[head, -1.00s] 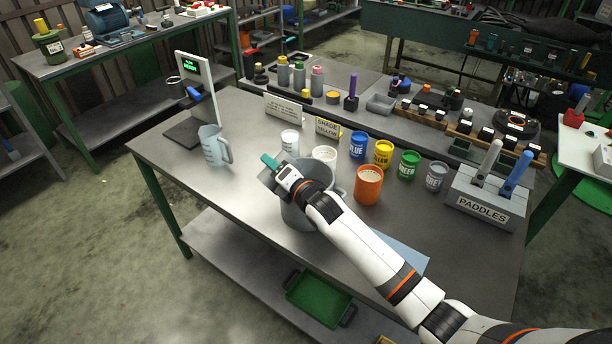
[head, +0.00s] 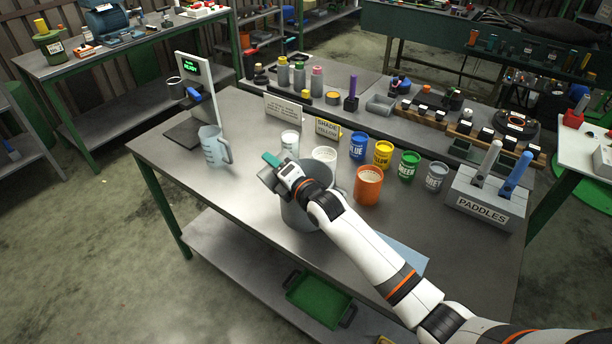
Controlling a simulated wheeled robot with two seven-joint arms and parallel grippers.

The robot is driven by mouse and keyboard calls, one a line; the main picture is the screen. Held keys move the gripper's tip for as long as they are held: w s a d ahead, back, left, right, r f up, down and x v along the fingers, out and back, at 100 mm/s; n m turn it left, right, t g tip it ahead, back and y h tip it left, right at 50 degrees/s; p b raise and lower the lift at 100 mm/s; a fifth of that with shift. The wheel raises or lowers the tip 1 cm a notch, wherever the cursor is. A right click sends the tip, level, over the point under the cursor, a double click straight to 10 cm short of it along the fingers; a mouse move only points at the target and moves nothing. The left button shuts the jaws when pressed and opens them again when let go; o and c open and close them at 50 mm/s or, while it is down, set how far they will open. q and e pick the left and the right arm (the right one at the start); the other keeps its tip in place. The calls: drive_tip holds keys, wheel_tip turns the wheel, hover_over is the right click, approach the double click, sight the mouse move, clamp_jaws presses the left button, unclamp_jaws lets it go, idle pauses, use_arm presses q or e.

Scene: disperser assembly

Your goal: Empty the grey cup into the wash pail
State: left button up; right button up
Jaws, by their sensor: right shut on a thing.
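The wash pail (head: 300,214) is a large grey vessel on the middle of the steel bench, partly hidden behind my right forearm and gripper. My right gripper (head: 274,167) is over the pail's upper left edge. It is shut on the grey cup (head: 267,179), of which only a small part shows beside the jaws. The cup appears tipped over, but its mouth and contents are hidden. I cannot tell whether anything flows from it. My left gripper is not in view.
An orange cup (head: 368,186) and a white cup (head: 324,155) stand close to the pail. Labelled colour cans (head: 383,154), a paddle holder (head: 484,200) and a clear jug (head: 214,147) are also on the bench. The bench's front left is clear.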

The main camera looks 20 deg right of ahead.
drive_tip(key=shift+r+m, duration=0.15)
drive_tip(key=shift+m, duration=0.15)
drive_tip(key=shift+w+d+r+m+y, duration=0.15)
drive_tip(key=shift+w+d+r+m, duration=0.05)
drive_tip(key=shift+d+m, duration=0.2)
drive_tip(key=shift+w+d+r+m+y, duration=0.15)
drive_tip(key=shift+d+m, duration=0.15)
drive_tip(key=shift+d, duration=0.2)
idle(0.8)
drive_tip(key=shift+w+d+f+m+b, duration=0.15)
drive_tip(key=shift+f+m+b, duration=0.3)
drive_tip(key=shift+m+b, duration=0.3)
idle(0.6)
drive_tip(key=shift+d+r+m, duration=0.1)
drive_tip(key=shift+r+m, duration=0.1)
drive_tip(key=shift+m, duration=0.25)
drive_tip(key=shift+f+n+g, duration=0.2)
drive_tip(key=shift+n+g, duration=0.1)
drive_tip(key=shift+s+a+r+n+p, duration=0.1)
drive_tip(key=shift+a+r+n+p, duration=0.1)
drive_tip(key=shift+r+n+p, duration=0.3)
drive_tip(key=shift+s+a+r+n+p, duration=0.15)
drive_tip(key=shift+r+n+p, duration=0.25)
drive_tip(key=shift+p, duration=0.2)
drive_tip(key=shift+s+a+f+n, duration=0.15)
drive_tip(key=shift+a+f+n, duration=0.35)
drive_tip(key=shift+f, duration=0.2)
drive_tip(key=shift+s+a+f+b, duration=0.1)
drive_tip(key=shift+a+b, duration=0.15)
drive_tip(key=shift+b, duration=0.05)
